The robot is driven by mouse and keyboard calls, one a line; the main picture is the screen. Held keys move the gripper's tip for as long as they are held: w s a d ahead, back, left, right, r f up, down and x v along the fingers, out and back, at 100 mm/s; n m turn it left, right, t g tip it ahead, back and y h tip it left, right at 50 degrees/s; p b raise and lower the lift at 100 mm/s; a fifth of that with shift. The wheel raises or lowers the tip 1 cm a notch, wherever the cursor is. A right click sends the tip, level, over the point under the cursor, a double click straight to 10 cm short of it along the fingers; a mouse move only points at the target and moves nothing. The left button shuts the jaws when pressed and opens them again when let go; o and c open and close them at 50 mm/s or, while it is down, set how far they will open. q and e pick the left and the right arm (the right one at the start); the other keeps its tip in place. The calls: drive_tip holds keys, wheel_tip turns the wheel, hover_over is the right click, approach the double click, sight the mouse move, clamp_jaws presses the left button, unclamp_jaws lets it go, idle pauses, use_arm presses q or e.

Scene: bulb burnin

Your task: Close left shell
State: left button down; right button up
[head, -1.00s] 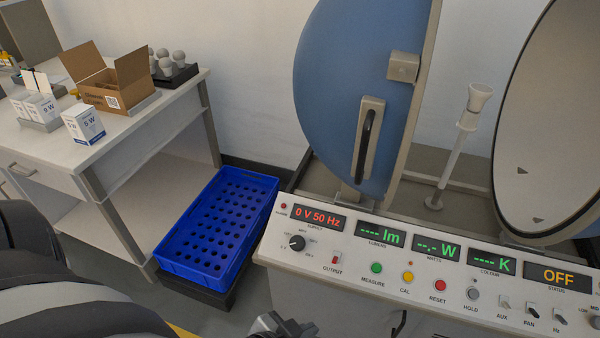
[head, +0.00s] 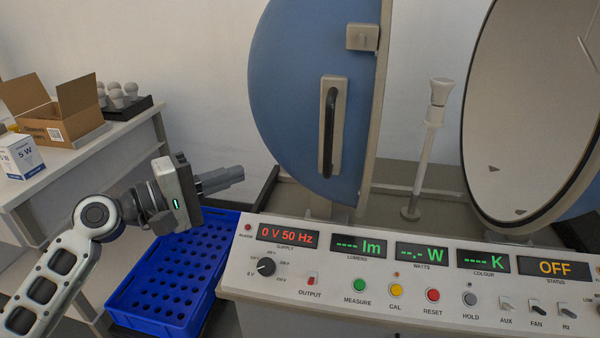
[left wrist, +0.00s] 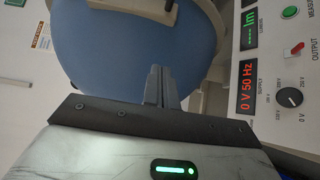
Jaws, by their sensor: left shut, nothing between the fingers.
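The left shell (head: 285,95) is a blue half-sphere with a beige rim, standing open to the left of the lamp post. It carries a black upright handle (head: 328,127) on a beige plate and a small beige block above it. My left gripper (head: 240,174) is shut and empty, to the left of the shell and lower than the handle, apart from it. In the left wrist view its fingers (left wrist: 158,84) lie together in front of the blue shell (left wrist: 120,50). The right shell (head: 530,110) stands open at the right, its pale inside showing. My right gripper is out of view.
A lamp post (head: 425,150) stands between the shells. The control panel (head: 400,275) with switches and displays runs along the front. A blue crate (head: 130,305) lies below my left arm. A side table holds a cardboard box (head: 60,122) and bulbs (head: 115,93).

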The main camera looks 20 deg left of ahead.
use_arm(q)
drive_tip(key=p+x, duration=0.1)
drive_tip(key=x, duration=0.4)
drive_tip(key=p+x, duration=0.2)
drive_tip(key=x, duration=0.3)
drive_tip(key=shift+r, duration=0.2)
drive_tip(key=shift+w+d+p, duration=0.15)
drive_tip(key=shift+d+p, duration=0.4)
drive_tip(key=shift+d, duration=0.6)
drive_tip(key=shift+w+d+f, duration=0.15)
drive_tip(key=shift+d+f, duration=0.05)
drive_tip(key=shift+d, duration=0.45)
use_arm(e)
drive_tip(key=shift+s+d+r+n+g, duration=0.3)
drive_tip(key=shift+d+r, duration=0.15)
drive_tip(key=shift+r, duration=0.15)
